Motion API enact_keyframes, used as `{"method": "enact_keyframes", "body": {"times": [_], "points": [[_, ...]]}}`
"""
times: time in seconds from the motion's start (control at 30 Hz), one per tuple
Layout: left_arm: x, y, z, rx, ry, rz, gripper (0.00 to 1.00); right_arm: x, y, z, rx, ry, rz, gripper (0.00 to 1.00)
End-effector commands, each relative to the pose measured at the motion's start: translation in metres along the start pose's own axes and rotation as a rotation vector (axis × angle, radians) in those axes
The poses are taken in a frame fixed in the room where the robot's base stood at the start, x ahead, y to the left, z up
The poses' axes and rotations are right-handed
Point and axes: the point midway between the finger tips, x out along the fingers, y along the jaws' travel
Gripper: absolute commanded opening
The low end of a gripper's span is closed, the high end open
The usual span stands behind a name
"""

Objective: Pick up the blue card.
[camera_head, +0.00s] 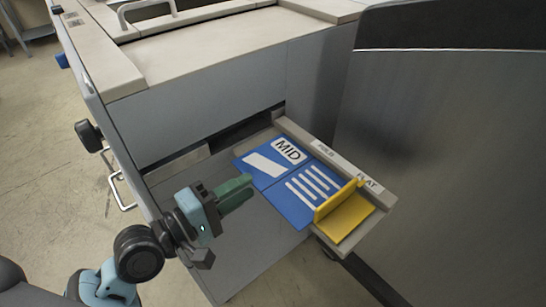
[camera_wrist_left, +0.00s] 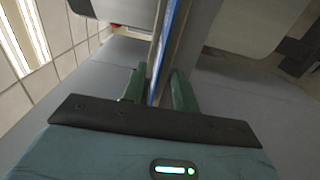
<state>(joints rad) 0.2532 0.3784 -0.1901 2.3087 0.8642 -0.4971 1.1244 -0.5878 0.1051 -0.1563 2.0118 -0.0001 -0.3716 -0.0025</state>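The blue card (camera_head: 272,184) lies flat on the out-feed tray (camera_head: 232,262), with a white "MID" label and white stripes on it. In the head view my left gripper (camera_head: 243,190) is at the card's left edge, its green fingertips close to that edge. In the left wrist view the two green fingers (camera_wrist_left: 158,88) stand apart, and the card's thin blue edge (camera_wrist_left: 168,45) shows between them. I cannot tell whether a finger touches the card. My right gripper is not in view.
A yellow stop (camera_head: 345,215) stands at the card's right end. A labelled rail (camera_head: 335,160) runs along the card's far side. The grey machine body (camera_head: 200,105) rises behind the tray, and a dark metal panel (camera_head: 440,150) stands to the right.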

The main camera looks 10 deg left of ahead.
Motion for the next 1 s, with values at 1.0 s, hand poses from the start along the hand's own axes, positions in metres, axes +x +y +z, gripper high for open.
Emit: {"method": "enact_keyframes", "body": {"times": [1.0], "points": [[0.02, 0.0, 0.0, 0.001, 0.001, 0.0, 0.0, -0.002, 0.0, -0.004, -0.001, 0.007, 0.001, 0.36]]}}
